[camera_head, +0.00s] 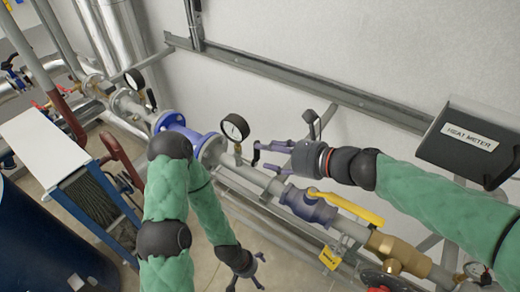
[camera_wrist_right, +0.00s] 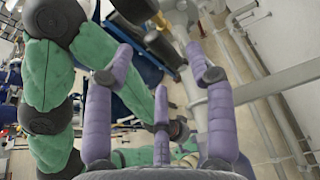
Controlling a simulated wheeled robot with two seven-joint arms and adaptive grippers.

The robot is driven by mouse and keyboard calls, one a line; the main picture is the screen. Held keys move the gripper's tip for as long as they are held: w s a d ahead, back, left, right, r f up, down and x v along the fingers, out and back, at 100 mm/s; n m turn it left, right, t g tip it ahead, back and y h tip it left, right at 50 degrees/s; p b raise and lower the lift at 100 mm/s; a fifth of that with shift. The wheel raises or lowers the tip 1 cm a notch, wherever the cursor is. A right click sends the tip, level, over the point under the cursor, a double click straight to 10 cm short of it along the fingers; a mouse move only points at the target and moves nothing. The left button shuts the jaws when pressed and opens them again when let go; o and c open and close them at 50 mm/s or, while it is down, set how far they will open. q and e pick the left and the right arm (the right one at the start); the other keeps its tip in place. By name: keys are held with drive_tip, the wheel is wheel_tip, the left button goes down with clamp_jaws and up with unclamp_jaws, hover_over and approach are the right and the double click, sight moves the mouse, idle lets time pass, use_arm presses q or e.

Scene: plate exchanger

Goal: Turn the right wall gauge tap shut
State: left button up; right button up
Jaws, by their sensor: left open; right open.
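The right wall gauge (camera_head: 235,127), a white dial with a black rim, stands on a short brass stem above the pipe in the head view. My right gripper (camera_head: 258,153) is just right of this stem, its purple fingers pointing left. A small dark piece (camera_head: 256,156) shows at its fingertips; I cannot tell whether it is the tap's lever or a fingertip. In the right wrist view the fingers (camera_wrist_right: 160,70) are spread, with no clear grip on anything. My left gripper (camera_head: 248,277) is open and low in the head view, apart from the gauge.
Another gauge (camera_head: 134,80) with a black lever (camera_head: 151,98) is farther left. A blue flange (camera_head: 172,122) joins the pipe. A heat meter box (camera_head: 470,140) is on the wall at right. A metal rail (camera_head: 300,78) runs along the wall.

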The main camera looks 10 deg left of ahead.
sight(259, 151)
drive_tip(key=shift+x, duration=2)
drive_tip(key=shift+s, duration=0.15)
clamp_jaws()
